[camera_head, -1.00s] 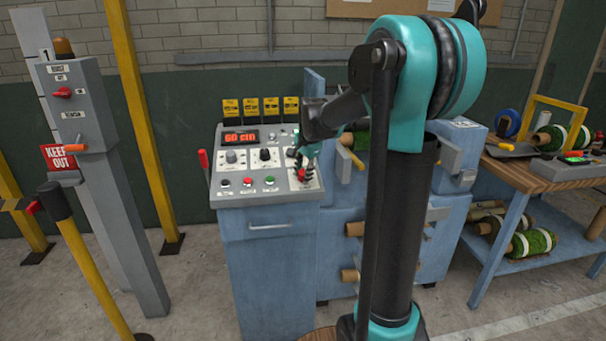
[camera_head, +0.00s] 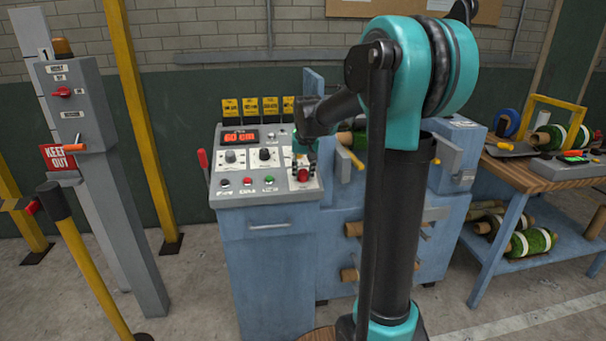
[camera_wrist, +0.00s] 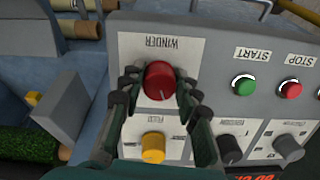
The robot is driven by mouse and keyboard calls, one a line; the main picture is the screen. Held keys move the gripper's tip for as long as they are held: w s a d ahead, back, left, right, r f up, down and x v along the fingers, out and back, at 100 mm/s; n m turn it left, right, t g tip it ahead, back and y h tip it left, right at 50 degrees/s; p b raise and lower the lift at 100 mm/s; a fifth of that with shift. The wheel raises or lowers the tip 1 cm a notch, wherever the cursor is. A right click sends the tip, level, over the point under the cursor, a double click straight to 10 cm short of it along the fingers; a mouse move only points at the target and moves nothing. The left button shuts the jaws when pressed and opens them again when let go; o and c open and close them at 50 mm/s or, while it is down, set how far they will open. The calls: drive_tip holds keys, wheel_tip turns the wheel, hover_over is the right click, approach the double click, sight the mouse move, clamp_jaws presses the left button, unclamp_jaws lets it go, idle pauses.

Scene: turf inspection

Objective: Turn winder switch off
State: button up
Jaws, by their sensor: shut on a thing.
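The winder switch is a red round knob (camera_wrist: 159,80) on a light plate labelled WINDER, which reads upside down in the wrist view. It also shows as a red knob (camera_head: 303,174) at the right front of the control panel (camera_head: 265,190) in the head view. My gripper (camera_wrist: 158,84) reaches over the panel from above. Its two dark fingers sit on either side of the knob and are shut on it. The far side of the knob and the exact finger contact are partly hidden.
A yellow knob (camera_wrist: 153,147), a black knob (camera_wrist: 229,148), a green START button (camera_wrist: 243,85) and a red STOP button (camera_wrist: 289,89) are close by. A red lever (camera_head: 203,159) stands at the panel's left edge. A grey post (camera_head: 100,190) stands farther left.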

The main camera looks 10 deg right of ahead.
drive_tip(key=shift+n, duration=2)
drive_tip(key=o, duration=1.2)
drive_tip(key=shift+c, duration=0.2)
drive_tip(key=shift+r, duration=0.1)
drive_tip(key=v, duration=1.1)
drive_tip(key=shift+s+r, duration=0.2)
drive_tip(key=shift+r, duration=0.2)
drive_tip(key=shift+a, duration=0.15)
drive_tip(key=s+d+f+m, duration=0.1)
drive_tip(key=s+d+f, duration=0.1)
drive_tip(key=s+f, duration=1.1)
drive_tip(key=s+d+f+m+t, duration=0.1)
drive_tip(key=s+d+f, duration=0.1)
drive_tip(key=s+f, duration=1.1)
drive_tip(key=shift+s+f, duration=0.4)
drive_tip(key=shift+s, duration=0.05)
